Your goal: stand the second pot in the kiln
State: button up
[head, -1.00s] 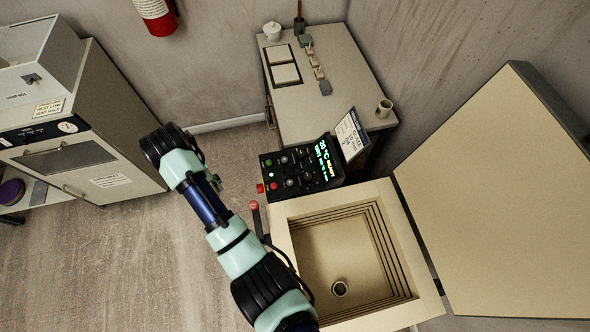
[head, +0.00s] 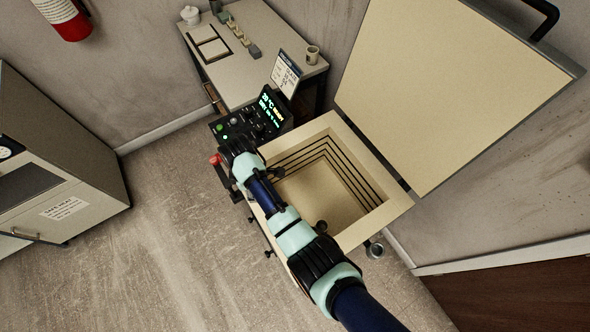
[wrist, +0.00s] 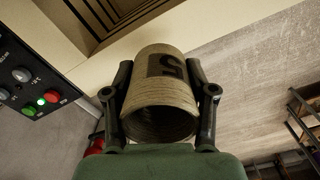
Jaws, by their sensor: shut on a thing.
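My gripper (wrist: 160,82) is shut on a tan ribbed pot (wrist: 158,96) with a dark S-shaped mark, one finger on each side. The pot's open mouth faces the wrist camera. The kiln (head: 386,216) stands open in the head view, its stepped square chamber visible. The kiln rim also shows behind the pot in the wrist view (wrist: 75,50). My gripper and the held pot are hidden in the head view.
The raised kiln lid (head: 450,90) leans back at the right. The control panel (head: 250,118) stands at the kiln's left. A table (head: 270,30) behind carries a cup (head: 312,53), tiles and small blocks. A cabinet (head: 60,170) stands left, with clear floor between.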

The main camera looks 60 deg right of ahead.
jog(key=s+d+f+n+b, duration=0.2)
jog(key=s+d+f, duration=0.5)
jog(key=n+b, duration=0.3)
jog(key=b, duration=0.7)
send_over(308, 211)
notch_tip(308, 211, down, 22)
jog(key=shift+d+f, duration=0.1)
jog(key=shift+f, duration=0.05)
notch_tip(308, 211, down, 4)
jog(key=b, duration=0.3)
jog(key=shift+b, duration=0.3)
jog(key=shift+f, duration=0.1)
jog(key=shift+f, duration=0.2)
jog(key=o, duration=1.2)
jog(key=shift+r, duration=0.1)
jog(key=shift+o, duration=0.2)
